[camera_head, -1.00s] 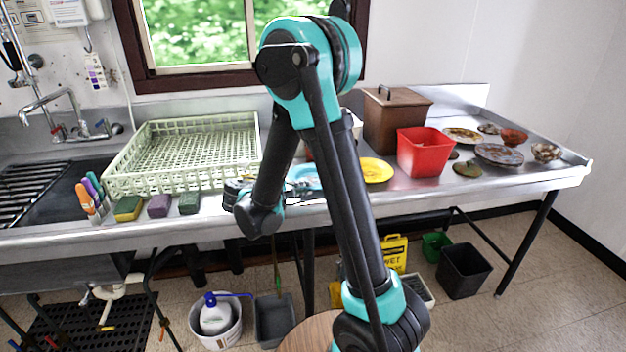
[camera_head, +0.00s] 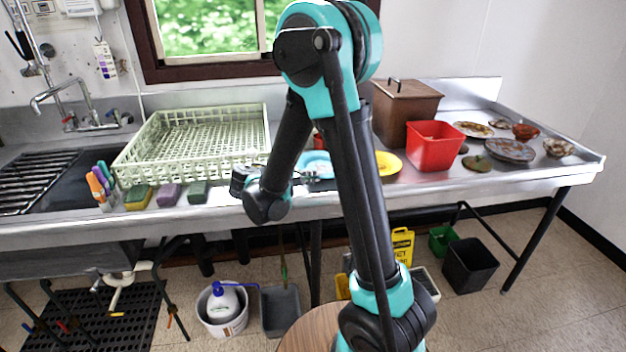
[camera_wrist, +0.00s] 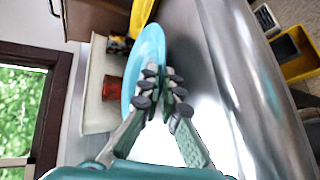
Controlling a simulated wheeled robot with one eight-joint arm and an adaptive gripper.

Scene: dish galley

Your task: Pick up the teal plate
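The teal plate (camera_head: 318,162) lies on the steel counter, partly hidden behind my arm in the head view. In the wrist view the plate (camera_wrist: 143,62) shows as a narrow ellipse just beyond and beside my fingertips. My gripper (camera_wrist: 161,76) has its two fingers a small gap apart, with the left finger overlapping the plate's near rim in the picture. In the head view my gripper (camera_head: 308,176) points right at the plate's near left edge. I cannot tell whether a finger touches it.
A yellow plate (camera_head: 388,163) and a red bin (camera_head: 434,147) stand to the right. A pale green dish rack (camera_head: 190,140) and sponges (camera_head: 168,194) are left. A wooden box (camera_head: 405,112) stands behind. Dirty dishes (camera_head: 510,150) lie at the far right.

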